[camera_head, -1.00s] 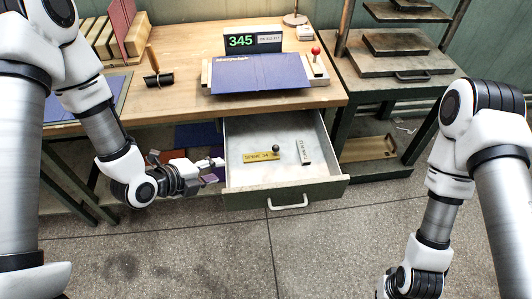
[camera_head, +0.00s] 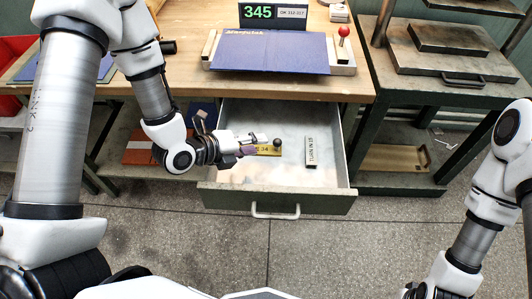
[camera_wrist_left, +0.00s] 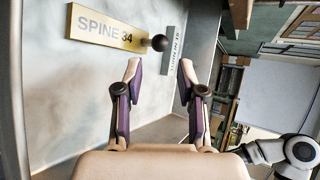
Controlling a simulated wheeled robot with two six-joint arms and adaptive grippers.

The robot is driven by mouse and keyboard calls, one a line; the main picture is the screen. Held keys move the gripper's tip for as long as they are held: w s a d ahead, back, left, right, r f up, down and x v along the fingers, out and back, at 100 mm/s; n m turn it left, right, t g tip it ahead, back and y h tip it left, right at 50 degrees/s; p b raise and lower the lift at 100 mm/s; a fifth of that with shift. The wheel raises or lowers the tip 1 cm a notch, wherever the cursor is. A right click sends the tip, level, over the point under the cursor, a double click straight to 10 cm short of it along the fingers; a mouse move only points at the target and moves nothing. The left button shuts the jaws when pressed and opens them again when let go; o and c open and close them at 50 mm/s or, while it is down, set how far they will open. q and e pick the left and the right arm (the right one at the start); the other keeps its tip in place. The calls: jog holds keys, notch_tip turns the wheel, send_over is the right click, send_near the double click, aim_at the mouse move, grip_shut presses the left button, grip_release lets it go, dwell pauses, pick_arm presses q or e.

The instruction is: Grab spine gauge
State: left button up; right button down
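The spine gauge is a brass plate (camera_wrist_left: 97,27) marked "SPINE 34" with a dark round knob (camera_wrist_left: 160,42) at one end. It lies in the open drawer (camera_head: 330,177); in the head view the left gripper covers part of the plate (camera_head: 268,150), and the knob (camera_head: 278,143) shows beyond the fingertips. My left gripper (camera_head: 252,145) is over the left part of the drawer. In the left wrist view its fingers (camera_wrist_left: 160,75) are apart with nothing between them, and the knob is ahead of them. My right gripper is not visible; only my right arm shows.
A grey marked plate (camera_head: 310,151) lies in the drawer to the right of the gauge. Above the drawer, the wooden bench (camera_head: 200,82) carries a blue board (camera_head: 270,52), a 345 display (camera_head: 258,13) and a red-knobbed lever (camera_head: 343,32). A metal shelf unit (camera_head: 400,88) stands at right.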

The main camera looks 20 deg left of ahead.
aim_at(274, 143)
pick_arm(q)
jog(key=x, duration=0.7)
jog(key=shift+a, duration=0.1)
jog(key=shift+s, duration=0.1)
grip_shut()
jog(key=shift+r, duration=0.15)
